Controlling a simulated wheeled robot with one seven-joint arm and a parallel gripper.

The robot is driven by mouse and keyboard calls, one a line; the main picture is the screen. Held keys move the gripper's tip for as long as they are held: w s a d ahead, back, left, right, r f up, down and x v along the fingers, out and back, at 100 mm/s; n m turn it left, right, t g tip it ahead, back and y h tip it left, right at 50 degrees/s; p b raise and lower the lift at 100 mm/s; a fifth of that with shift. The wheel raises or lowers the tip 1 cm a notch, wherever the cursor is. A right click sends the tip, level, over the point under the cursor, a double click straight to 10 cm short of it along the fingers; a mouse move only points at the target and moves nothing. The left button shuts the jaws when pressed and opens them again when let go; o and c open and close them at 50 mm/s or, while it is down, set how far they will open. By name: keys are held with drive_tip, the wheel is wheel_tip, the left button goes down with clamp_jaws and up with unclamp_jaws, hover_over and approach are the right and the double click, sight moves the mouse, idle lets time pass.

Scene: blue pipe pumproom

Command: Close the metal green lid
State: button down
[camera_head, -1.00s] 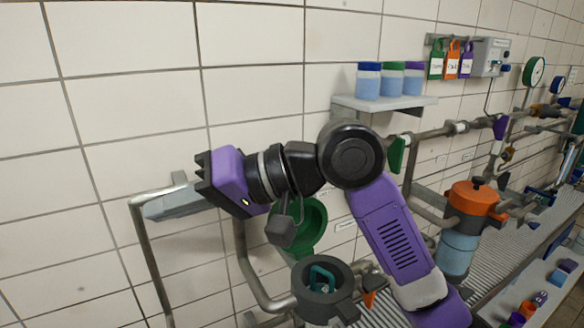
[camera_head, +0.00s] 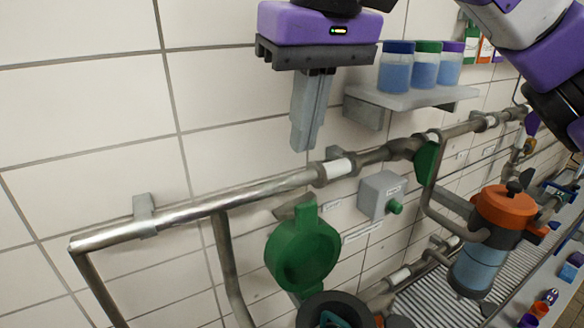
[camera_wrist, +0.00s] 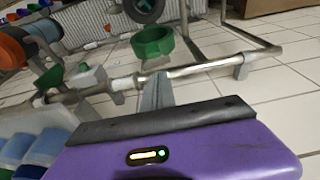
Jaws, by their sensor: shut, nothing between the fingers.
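The green lid (camera_head: 303,252) is round and stands open, upright on its hinge, behind the dark round opening of a grey housing (camera_head: 338,308) at the bottom of the head view. The lid also shows in the wrist view (camera_wrist: 153,46), beyond the pipe. My gripper (camera_head: 305,145) points down with its grey fingers together and empty. It is above the pipe and above the lid, apart from both. In the wrist view my fingers (camera_wrist: 157,85) appear in front of the pipe. The lower part of the housing is cut off in the head view.
A steel pipe (camera_head: 270,187) runs along the tiled wall between my gripper and the lid. A shelf (camera_head: 412,97) with blue-filled jars is to the right. A grey box with a green knob (camera_head: 395,207) and an orange-topped canister (camera_head: 505,208) are further right.

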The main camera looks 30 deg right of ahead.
sight(296, 188)
drive_tip(key=x, duration=0.3)
drive_tip(key=p+x, duration=0.1)
drive_tip(key=x, duration=0.5)
drive_tip(key=shift+w+d+f+p, duration=0.2)
drive_tip(key=shift+d+f+p, duration=0.1)
drive_tip(key=shift+p, duration=0.1)
drive_tip(key=shift+f, duration=0.1)
